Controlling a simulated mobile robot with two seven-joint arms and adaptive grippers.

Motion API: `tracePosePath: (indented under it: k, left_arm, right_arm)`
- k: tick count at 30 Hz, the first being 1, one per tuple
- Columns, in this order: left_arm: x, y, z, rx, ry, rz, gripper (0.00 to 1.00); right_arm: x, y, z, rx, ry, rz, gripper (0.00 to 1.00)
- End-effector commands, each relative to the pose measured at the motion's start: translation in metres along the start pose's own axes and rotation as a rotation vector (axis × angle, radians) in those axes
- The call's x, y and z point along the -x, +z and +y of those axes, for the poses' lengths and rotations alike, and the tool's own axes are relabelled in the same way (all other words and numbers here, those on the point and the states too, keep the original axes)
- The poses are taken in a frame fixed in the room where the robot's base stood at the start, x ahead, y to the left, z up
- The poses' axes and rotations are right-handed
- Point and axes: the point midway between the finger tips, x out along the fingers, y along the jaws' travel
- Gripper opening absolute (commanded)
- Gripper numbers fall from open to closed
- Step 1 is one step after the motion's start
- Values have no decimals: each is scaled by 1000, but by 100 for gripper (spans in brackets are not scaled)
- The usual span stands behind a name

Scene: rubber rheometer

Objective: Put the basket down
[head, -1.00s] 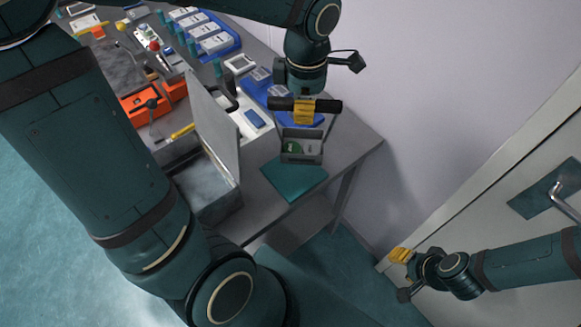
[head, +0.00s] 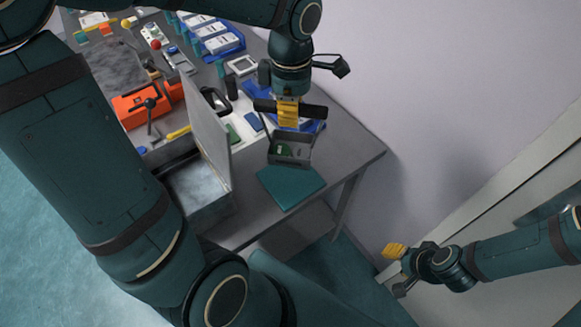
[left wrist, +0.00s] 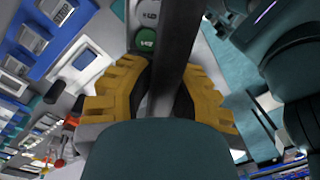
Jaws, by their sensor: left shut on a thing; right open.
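My left gripper (head: 288,114) is shut on the dark handle bar (head: 262,105) of a small grey basket (head: 291,160). The basket hangs upright below the gripper, with a green item and other small contents inside. In the head view it appears just behind the teal mat (head: 290,188) near the table's right end; I cannot tell whether its base touches anything. In the left wrist view the yellow fingers (left wrist: 165,95) close around the dark bar, and a round green item (left wrist: 151,42) shows beyond. My right gripper (head: 394,250) is open and empty, away from the table.
The grey table (head: 345,150) has a bare strip at its right end. An open grey box with a raised lid (head: 207,125) stands left of the mat. An orange device (head: 141,104) and blue trays (head: 222,42) lie further back. A wall borders the right.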

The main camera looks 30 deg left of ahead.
Motion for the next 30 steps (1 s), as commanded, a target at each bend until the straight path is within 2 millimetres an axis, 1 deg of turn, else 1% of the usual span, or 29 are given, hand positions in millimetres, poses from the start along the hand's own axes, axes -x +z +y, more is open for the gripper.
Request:
tracePosePath:
  k: [1, 6, 9, 14, 21, 30]
  left_arm:
    - [-10, 0, 0, 0, -5, 1, 0]
    - [-39, 0, 2, -1, -6, 1, 0]
    - [-49, 0, 3, 0, -3, 1, 0]
    - [-59, 0, 4, 0, -3, 1, 0]
    - [-88, 0, 6, 0, -3, 1, 0]
    - [-90, 0, 6, 0, 0, 0, 0]
  right_arm:
    - [-3, 1, 1, 1, 0, -2, 47]
    - [-6, 4, 2, 2, -1, -7, 47]
    - [-8, 4, 3, 3, -1, -9, 47]
    - [-9, 5, 3, 4, -1, -11, 47]
    - [-14, 8, 5, 5, -2, -15, 47]
    - [-14, 8, 5, 5, -2, -16, 47]
